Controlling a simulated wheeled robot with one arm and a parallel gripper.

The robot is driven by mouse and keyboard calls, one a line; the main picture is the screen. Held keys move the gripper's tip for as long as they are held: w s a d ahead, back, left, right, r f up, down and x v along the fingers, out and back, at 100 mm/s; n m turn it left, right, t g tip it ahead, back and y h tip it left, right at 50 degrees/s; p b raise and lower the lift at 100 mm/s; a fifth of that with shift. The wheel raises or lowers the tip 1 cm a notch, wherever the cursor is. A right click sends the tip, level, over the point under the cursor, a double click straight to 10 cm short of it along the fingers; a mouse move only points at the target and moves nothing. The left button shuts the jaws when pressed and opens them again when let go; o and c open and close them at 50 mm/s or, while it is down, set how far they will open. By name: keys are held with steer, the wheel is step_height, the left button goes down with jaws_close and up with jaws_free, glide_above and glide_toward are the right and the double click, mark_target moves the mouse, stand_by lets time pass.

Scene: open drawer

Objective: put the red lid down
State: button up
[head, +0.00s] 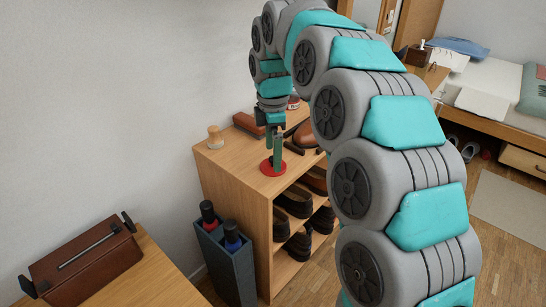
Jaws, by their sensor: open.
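The red lid (272,169) is a flat red disc lying on the wooden top of the shoe cabinet (230,166), near its front edge. My gripper (274,160) points straight down right over the lid. Its jaws are open, with green fingers on either side of the lid's middle. The fingers hide part of the lid, and I cannot tell whether they touch it.
A small wooden knob-like piece (215,137) stands on the cabinet top at left, and brown shoes (306,135) are behind my gripper. Shoes fill the shelves below. A dark umbrella bin (228,262) stands beside the cabinet. A brown box (84,262) lies on the nearer table.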

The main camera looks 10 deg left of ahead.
step_height(320, 180, up, 10)
steer(key=shift+p, duration=0.4)
steer(key=shift+f, duration=0.15)
steer(key=s+d+f+m+g, duration=0.1)
steer(key=s+d+f+m, duration=0.1)
steer(key=s+d+m, duration=0.55)
steer(key=s+d+f+m, duration=0.35)
steer(key=s+d, duration=0.45)
steer(key=d, duration=0.3)
steer(key=s+d+f+m, duration=0.4)
steer(key=s+f+m, duration=0.1)
steer(key=s, duration=0.5)
steer(key=s+d+f+m, duration=0.4)
steer(key=s+f+m, duration=0.1)
steer(key=s, duration=0.5)
steer(key=shift+f+m+g, duration=0.15)
steer(key=shift+m+g, duration=0.25)
steer(key=shift+m, duration=0.4)
